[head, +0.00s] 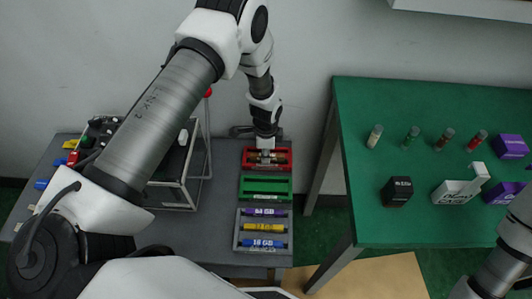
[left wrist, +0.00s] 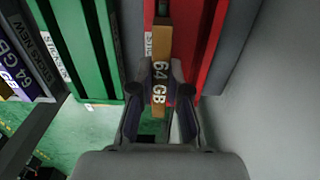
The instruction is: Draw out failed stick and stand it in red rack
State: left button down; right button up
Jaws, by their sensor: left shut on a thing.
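My left gripper (head: 266,150) reaches down over the red rack (head: 287,159) at the back of the grey table. The stick lines up with the gap between the red rack's rails (left wrist: 204,45). I cannot tell whether its lower edge sits in the rack or is just above it. In the head view the gripper mostly hides the stick. My right arm shows at the lower right, but its gripper is out of view.
A green rack (head: 265,195) lies just in front of the red one. A grey tray (head: 239,229) in front holds purple, yellow and blue sticks. A framed device (head: 186,181) with a red-knobbed lever (head: 208,93) stands left. A green table (head: 350,215) with vials and boxes stands right, across a gap.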

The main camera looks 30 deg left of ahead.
pick_arm(q)
jog(key=shift+f+b, duration=0.5)
jog(key=shift+f, duration=0.3)
jog(key=c, duration=1.1)
grip_release()
jog(key=shift+o, duration=0.2)
notch_tip(320, 180, up, 12)
